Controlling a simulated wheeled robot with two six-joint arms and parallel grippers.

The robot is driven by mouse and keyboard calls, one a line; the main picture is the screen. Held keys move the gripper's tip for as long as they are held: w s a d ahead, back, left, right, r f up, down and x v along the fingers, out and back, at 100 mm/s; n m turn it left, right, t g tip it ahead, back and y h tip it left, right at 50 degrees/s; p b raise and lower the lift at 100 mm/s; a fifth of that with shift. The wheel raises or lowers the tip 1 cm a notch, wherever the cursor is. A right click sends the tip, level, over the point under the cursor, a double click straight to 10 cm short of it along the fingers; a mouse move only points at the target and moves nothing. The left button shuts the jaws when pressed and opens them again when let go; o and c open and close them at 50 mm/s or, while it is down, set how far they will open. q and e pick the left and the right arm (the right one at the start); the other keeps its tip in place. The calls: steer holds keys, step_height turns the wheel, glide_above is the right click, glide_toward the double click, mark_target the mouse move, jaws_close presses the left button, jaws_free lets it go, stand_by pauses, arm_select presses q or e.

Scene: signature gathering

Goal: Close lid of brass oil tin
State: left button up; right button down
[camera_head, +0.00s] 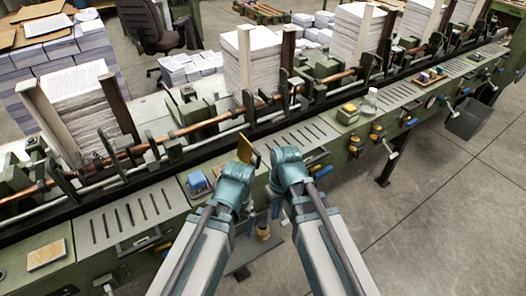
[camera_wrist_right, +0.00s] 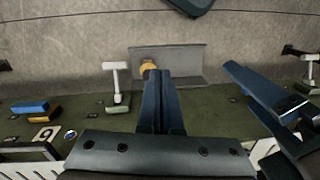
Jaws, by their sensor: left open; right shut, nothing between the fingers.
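An upright brass-coloured panel (camera_head: 248,149), apparently the raised lid of the brass oil tin, shows at the machine's front between my grippers. The tin's body is hidden behind my arms. My left gripper (camera_head: 243,160) is open, just left of and close to the panel; whether they touch is unclear. My right gripper (camera_head: 280,165) is just right of the panel. Its dark blue fingers (camera_wrist_right: 160,100) are shut and empty in the right wrist view. A blue finger (camera_wrist_right: 258,88), apparently my left gripper's, shows at the right there. No tin is clear in that view.
Stacks of paper (camera_head: 252,58) line the back. Front handles stick out; grey floor (camera_head: 430,200) is free at right.

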arm_select(q)
step_height(320, 180, up, 12)
steer(key=p, duration=1)
arm_select(e)
steer(key=w+d+r+n+t+y, duration=0.1)
steer(key=w+d+r+y, duration=0.3)
steer(key=w+r, duration=0.4)
steer(key=w+d+r+n+t+y, duration=0.1)
steer(key=w+d+r+n+y, duration=0.2)
steer(key=w+r, duration=0.55)
arm_select(q)
step_height(320, 180, down, 7)
steer(key=b, duration=0.7)
steer(key=shift+b, duration=0.3)
arm_select(e)
steer(key=s+a+f+m, duration=0.1)
steer(key=s+a+f, duration=0.1)
steer(key=a+f, duration=0.4)
steer(key=shift+a+f, duration=0.35)
steer(key=shift+a, duration=0.9)
